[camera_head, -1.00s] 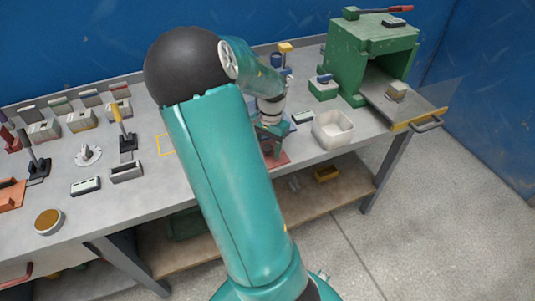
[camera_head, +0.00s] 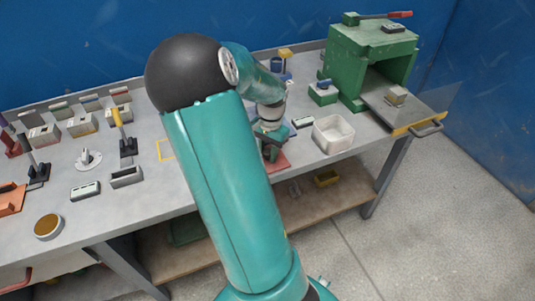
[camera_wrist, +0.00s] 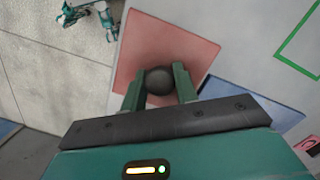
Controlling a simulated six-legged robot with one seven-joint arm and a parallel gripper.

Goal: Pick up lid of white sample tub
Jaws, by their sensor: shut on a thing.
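In the wrist view my gripper (camera_wrist: 160,84) is shut on a dark round knob (camera_wrist: 159,80), with one green finger on each side of it. The knob shows against a red square mat (camera_wrist: 190,45); I cannot tell whether it is raised off it. Whatever the knob belongs to is hidden beneath it, so I cannot confirm it is the lid. In the head view my gripper (camera_head: 270,148) is low over the red mat (camera_head: 280,163), partly hidden by my arm. The white tub (camera_head: 333,135) stands open just right of it.
A small green block (camera_head: 323,94) with a blue top stands behind the tub. Tools and small boxes fill the bench's left side. A blue mat (camera_wrist: 275,112) lies beside the red one.

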